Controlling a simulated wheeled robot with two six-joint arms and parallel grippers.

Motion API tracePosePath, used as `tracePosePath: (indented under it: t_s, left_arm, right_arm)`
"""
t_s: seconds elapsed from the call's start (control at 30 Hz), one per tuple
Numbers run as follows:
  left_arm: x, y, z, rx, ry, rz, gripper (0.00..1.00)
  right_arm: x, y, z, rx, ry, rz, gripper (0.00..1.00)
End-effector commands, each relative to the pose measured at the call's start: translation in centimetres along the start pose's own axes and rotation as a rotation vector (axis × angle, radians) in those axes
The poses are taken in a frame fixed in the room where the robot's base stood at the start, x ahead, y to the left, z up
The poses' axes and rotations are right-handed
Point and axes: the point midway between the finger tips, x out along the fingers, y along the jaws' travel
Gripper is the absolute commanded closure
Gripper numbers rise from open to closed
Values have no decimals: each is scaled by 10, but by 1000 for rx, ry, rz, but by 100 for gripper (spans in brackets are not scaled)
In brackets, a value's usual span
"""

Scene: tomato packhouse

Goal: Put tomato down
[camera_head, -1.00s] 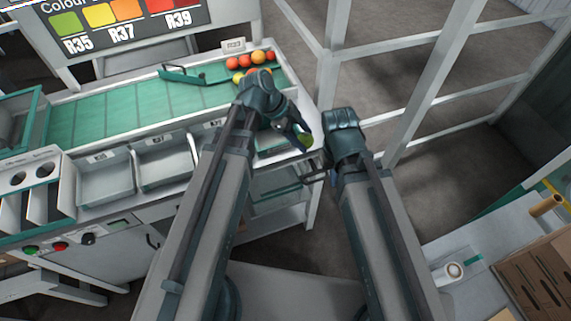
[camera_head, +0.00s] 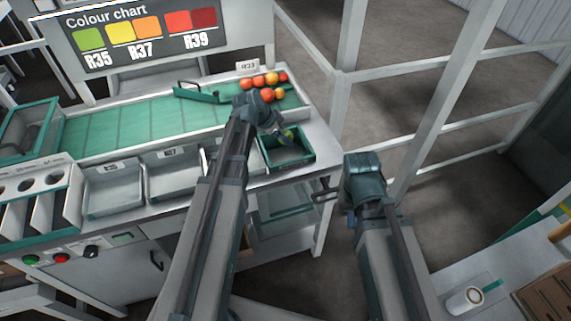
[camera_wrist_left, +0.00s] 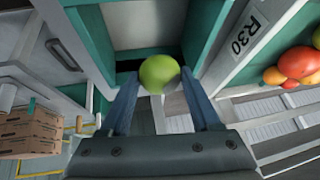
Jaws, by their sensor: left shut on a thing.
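A green tomato (camera_head: 288,134) is between the fingers of my left gripper (camera_head: 284,136), which is shut on it. The tomato also shows in the left wrist view (camera_wrist_left: 159,73), between the two fingertips. In the head view it appears over the small teal-rimmed tray (camera_head: 292,162) at the right end of the bench. I cannot tell its exact height above the tray floor. In the wrist view the tray's teal wall (camera_wrist_left: 203,40) is close beside the tomato. My right gripper (camera_head: 324,195) is off the bench's right end, apart from the tray; its opening is unclear.
Several red, orange and yellow tomatoes (camera_head: 266,94) lie at the far end of the green belt (camera_head: 130,125). Grey trays (camera_head: 112,190) line the bench front. A white frame (camera_head: 420,130) stands to the right.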

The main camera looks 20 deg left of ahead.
Motion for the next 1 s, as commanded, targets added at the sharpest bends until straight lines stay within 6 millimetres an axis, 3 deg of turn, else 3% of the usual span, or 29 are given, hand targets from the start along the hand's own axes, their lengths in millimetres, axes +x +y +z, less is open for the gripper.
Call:
tracePosePath:
  t_s: [0.27, 0.6, 0.87, 1.0]
  left_arm:
    - [10, 1, 7, -2, 0, -2, 63]
    - [52, 8, 32, -1, 0, -1, 63]
    - [54, 9, 33, -1, 0, -1, 63]
    - [64, 10, 39, -1, 0, -1, 63]
  right_arm:
    - [12, -1, -1, 0, 0, 0, 100]
    - [61, -6, -4, 0, 0, 0, 100]
    - [64, -6, -4, 0, 0, 0, 100]
    - [75, -7, -4, 0, 0, 0, 100]
